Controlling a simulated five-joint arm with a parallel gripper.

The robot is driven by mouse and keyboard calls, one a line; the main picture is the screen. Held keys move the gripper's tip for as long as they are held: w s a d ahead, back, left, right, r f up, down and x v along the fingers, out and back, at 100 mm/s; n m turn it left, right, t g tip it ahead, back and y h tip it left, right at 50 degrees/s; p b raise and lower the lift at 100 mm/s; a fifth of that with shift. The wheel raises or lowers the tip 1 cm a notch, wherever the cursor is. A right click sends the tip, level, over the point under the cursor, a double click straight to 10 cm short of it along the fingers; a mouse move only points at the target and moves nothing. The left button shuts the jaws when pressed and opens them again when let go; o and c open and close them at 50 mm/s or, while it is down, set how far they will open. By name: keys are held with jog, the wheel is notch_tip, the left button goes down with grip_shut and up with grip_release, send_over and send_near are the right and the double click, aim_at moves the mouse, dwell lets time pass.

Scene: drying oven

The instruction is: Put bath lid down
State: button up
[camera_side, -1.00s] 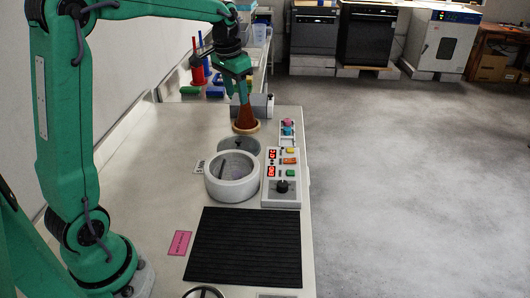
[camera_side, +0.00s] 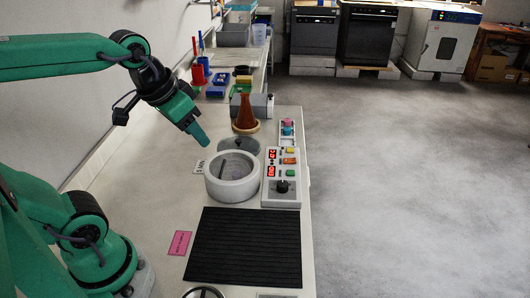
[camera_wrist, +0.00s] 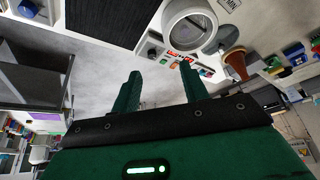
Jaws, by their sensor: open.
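The bath (camera_side: 232,178) is a thick white round pot on the bench, with a dark rod-like shape across its grey inside. It also shows at the top of the wrist view (camera_wrist: 166,22). A grey disc that looks like the bath lid (camera_side: 240,144) lies just behind the bath, partly hidden by its rim. My gripper (camera_side: 199,136) is in the air to the left of the disc and bath, apart from both. In the wrist view my gripper (camera_wrist: 157,76) has its two green fingers wide apart with nothing between them.
A brown conical flask (camera_side: 245,113) stands on a cork ring behind the disc. A control box (camera_side: 281,188) with red displays sits right of the bath. A black mat (camera_side: 245,247) lies in front, a pink label (camera_side: 180,243) beside it.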

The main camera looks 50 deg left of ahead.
jog(key=s+f, duration=0.1)
jog(key=s+d, duration=0.1)
jog(key=s, duration=0.1)
jog(key=shift+f+t, duration=0.3)
jog(key=shift+f, duration=0.1)
